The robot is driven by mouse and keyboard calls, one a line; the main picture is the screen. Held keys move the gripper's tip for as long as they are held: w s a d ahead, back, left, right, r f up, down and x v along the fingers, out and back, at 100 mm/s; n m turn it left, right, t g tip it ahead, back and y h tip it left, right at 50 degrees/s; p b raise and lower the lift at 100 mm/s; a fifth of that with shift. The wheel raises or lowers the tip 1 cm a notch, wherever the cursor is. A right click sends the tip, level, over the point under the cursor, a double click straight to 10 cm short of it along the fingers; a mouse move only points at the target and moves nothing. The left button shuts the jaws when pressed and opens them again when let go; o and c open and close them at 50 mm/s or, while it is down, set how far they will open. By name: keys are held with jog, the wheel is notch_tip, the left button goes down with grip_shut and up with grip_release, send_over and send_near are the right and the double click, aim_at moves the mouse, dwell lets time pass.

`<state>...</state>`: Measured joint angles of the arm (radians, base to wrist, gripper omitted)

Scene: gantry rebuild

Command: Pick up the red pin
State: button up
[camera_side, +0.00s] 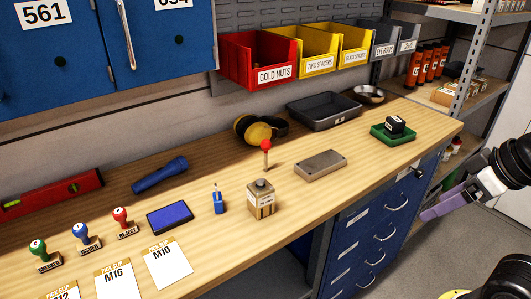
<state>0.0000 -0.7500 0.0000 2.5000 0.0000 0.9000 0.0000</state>
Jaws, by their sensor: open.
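The red pin (266,147) has a round red head on a thin, pale stem. It stands upright on the wooden workbench, behind a small square container with a dark cap (260,200). I cannot make out how its foot is held. My gripper (436,212) is at the right edge of the view, in front of the blue drawers and well to the right of the pin. It is open, and I see nothing in it.
A grey metal block (320,165) lies right of the pin, and yellow-and-black earmuffs (259,130) lie behind it. A black tray (323,110) and a green tray (393,135) sit farther right. Stamps, a blue pad (170,217) and paper slips occupy the left.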

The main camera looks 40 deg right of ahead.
jog(key=c, duration=0.4)
jog(key=shift+o, duration=0.2)
